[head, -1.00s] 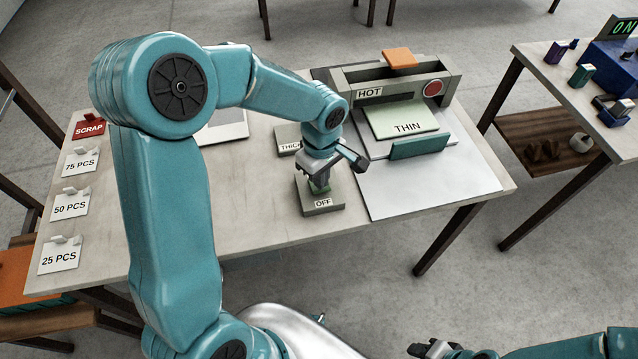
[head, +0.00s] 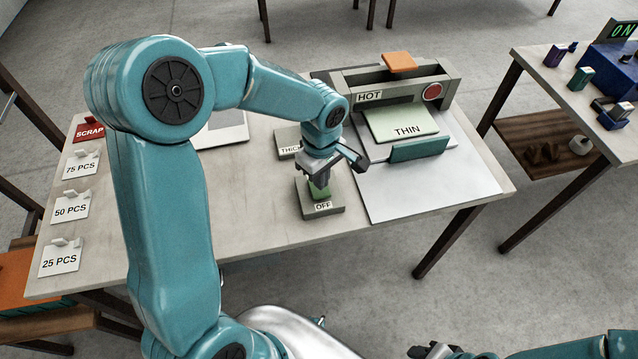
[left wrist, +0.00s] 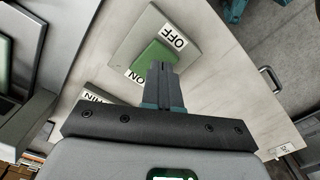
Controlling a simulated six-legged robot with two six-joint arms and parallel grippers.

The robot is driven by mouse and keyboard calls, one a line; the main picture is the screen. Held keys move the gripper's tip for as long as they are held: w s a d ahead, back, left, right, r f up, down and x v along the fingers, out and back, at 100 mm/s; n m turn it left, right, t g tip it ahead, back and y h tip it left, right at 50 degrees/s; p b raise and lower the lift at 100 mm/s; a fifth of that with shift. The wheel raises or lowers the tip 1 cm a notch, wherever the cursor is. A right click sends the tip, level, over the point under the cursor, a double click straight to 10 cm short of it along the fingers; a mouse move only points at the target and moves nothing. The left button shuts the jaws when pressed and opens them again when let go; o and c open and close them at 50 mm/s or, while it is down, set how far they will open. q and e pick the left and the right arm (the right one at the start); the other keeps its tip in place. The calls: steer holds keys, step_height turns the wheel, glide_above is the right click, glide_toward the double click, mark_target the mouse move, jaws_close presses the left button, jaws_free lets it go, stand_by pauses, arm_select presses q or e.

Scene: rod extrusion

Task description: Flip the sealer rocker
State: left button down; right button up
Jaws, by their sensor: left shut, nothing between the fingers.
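The sealer rocker (head: 322,194) is a small green block on a grey base (head: 336,211) with an OFF label at its near end. In the left wrist view the green rocker (left wrist: 153,60) lies between the OFF label and an ON label on its base. My left gripper (head: 319,184) is shut and empty, pointing down just over the rocker. In the left wrist view its fingertips (left wrist: 160,70) overlap the rocker's edge near the ON end; I cannot tell whether they touch. My right gripper (head: 434,350) shows only partly at the bottom edge.
The sealer (head: 447,75), marked HOT, with an orange part and red button, is to the right. A card marked THIN (head: 400,122) lies before it. Labelled cards (head: 70,207) line the left edge.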

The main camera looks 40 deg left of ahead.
arm_select(q)
step_height(320, 180, up, 5)
steer(key=p, duration=0.2)
steer(key=shift+p, duration=0.3)
stand_by(0.4)
